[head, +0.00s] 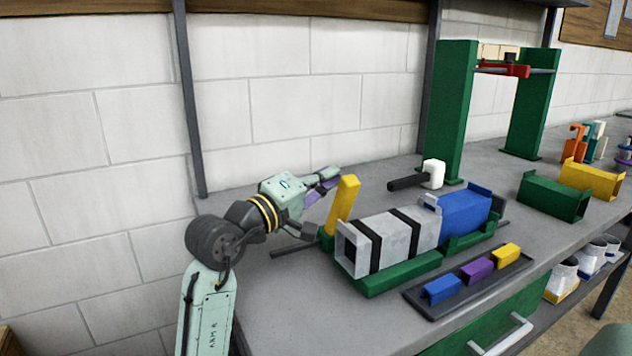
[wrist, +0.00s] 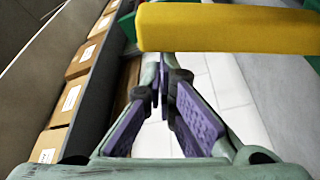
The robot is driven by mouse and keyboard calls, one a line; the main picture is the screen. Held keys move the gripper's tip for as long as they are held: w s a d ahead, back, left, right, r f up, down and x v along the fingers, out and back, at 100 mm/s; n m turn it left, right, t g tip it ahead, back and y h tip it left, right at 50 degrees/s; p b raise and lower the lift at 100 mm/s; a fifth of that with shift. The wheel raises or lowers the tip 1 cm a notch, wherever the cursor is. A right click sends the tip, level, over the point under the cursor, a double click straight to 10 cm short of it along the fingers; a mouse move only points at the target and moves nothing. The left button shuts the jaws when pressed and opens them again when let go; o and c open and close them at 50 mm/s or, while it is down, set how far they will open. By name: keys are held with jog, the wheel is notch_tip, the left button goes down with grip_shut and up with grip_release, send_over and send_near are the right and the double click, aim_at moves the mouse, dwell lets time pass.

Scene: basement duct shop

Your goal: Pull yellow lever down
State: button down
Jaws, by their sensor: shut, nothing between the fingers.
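The yellow lever (head: 345,202) stands nearly upright, leaning slightly right, on a green base at the left end of the duct fixture. My gripper (head: 326,182) is shut and empty, just left of and behind the lever's upper part in the head view. In the wrist view the lever (wrist: 230,28) crosses the top right as a wide yellow bar, beyond the purple-padded fingers (wrist: 164,98). The fingers are not around the lever. I cannot tell whether they touch it.
A grey duct with black bands (head: 390,242) and a blue piece (head: 462,212) lie in the green cradle right of the lever. A black-handled white mallet (head: 432,172) lies behind. A tray of coloured blocks (head: 470,288) is in front.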

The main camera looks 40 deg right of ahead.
aim_at(341, 184)
jog(key=shift+s+a+f+m+h+b, duration=0.15)
jog(key=shift+s+f+m+b, duration=0.1)
jog(key=shift+s+m+b, duration=0.35)
jog(key=shift+s+a+f+m+h+b, duration=0.2)
jog(key=shift+s+m+b, duration=0.15)
jog(key=shift+s+m, duration=0.35)
jog(key=shift+s+g, duration=0.2)
jog(key=shift+g, duration=0.1)
